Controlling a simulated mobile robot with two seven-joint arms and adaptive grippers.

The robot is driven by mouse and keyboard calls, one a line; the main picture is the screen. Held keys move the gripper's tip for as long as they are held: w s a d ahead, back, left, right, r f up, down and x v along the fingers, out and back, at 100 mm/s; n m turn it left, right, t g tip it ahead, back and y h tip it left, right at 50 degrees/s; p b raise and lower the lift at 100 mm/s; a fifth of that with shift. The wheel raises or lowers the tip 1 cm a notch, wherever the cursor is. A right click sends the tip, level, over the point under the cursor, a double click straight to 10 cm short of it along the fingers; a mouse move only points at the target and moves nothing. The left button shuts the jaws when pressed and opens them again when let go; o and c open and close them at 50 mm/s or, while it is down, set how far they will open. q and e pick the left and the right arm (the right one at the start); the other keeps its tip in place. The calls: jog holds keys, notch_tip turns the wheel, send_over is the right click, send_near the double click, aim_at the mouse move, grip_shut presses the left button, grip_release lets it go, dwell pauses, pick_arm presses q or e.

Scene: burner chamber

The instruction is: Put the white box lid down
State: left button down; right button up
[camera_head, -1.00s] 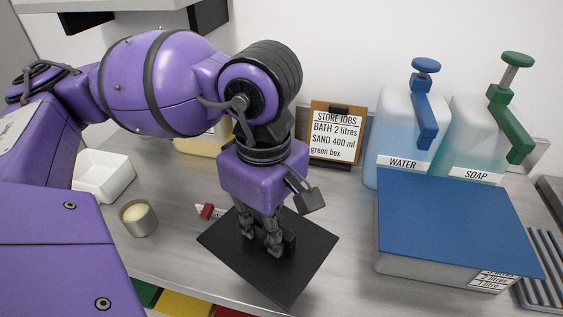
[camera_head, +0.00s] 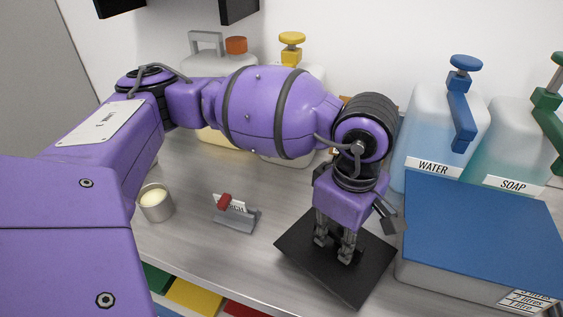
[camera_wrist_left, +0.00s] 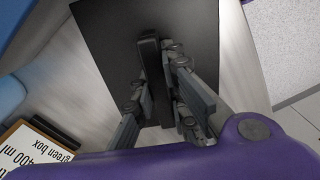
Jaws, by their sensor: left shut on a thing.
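The lid (camera_head: 355,286) is a flat, dark, nearly black square panel, not white, with an upright bar handle in its middle. It also shows in the left wrist view (camera_wrist_left: 100,62). My left gripper (camera_head: 335,252) points down over the lid and is shut on its handle; in the left wrist view the fingers (camera_wrist_left: 160,88) lie on both sides of the dark bar. The lid is low over the counter; I cannot tell whether it touches. Its right corner is close to the blue-topped box in the picture. My right gripper is not in view.
The blue-topped box (camera_head: 485,225) stands right of the lid, with the WATER (camera_head: 430,130) and SOAP (camera_head: 505,150) jugs behind. A small card holder (camera_head: 236,215) and a round cup (camera_head: 156,203) stand left. The grey counter (camera_head: 215,255) is clear between holder and lid.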

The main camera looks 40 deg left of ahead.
aim_at(339, 232)
pick_arm(q)
jog(key=shift+s+f, duration=0.1)
jog(key=shift+f, duration=0.95)
jog(key=shift+f, duration=0.15)
jog(key=c, duration=1.7)
grip_release()
jog(key=shift+c, duration=0.2)
notch_tip(339, 232, up, 13)
jog(key=shift+f, duration=0.2)
